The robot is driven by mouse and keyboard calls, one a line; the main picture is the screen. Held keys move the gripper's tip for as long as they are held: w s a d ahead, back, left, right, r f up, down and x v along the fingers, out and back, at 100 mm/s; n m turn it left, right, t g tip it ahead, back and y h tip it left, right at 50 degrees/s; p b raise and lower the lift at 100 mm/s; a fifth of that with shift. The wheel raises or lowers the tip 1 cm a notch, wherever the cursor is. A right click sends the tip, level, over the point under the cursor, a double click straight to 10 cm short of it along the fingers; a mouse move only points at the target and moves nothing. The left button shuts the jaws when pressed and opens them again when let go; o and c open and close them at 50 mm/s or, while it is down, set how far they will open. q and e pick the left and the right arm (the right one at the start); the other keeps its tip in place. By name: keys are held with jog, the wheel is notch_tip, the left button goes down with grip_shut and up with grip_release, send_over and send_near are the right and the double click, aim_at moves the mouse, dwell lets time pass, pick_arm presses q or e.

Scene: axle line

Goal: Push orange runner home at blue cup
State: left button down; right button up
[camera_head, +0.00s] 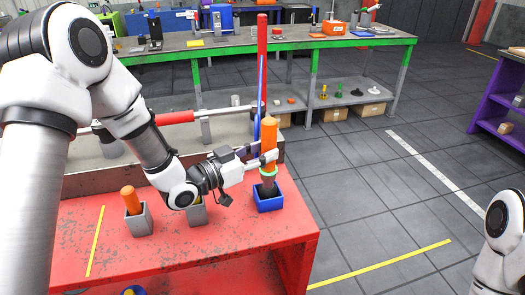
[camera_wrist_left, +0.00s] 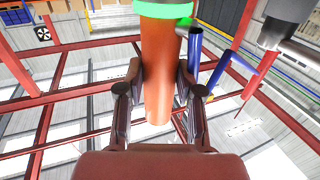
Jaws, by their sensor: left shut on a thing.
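The orange runner (camera_head: 269,135) is an upright orange rod with a green ring and a dark grey lower part. My left gripper (camera_head: 267,158) is shut on its orange part, just above the ring. The runner also stands between the two fingers (camera_wrist_left: 160,95) in the left wrist view (camera_wrist_left: 160,65). The blue cup (camera_head: 269,205) stands on the red table, directly below the runner. The runner's grey end is at the cup's mouth; how deep it sits is hidden. My right gripper is out of view; only part of that arm shows at the right edge.
A second orange rod (camera_head: 130,198) stands in a grey cup (camera_head: 140,223) on the red table (camera_head: 230,240). Another grey cup (camera_head: 197,214) is partly hidden under my left wrist. A blue post and a red post (camera_head: 262,50) rise behind the runner. The table's right edge is near the blue cup.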

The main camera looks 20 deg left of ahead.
pick_arm(q)
jog(key=shift+f+b, duration=0.9)
jog(key=shift+f, duration=0.2)
jog(key=c, duration=0.8)
grip_release()
jog(key=shift+r, duration=0.1)
jog(key=shift+o, duration=0.6)
jog(key=v, duration=1.2)
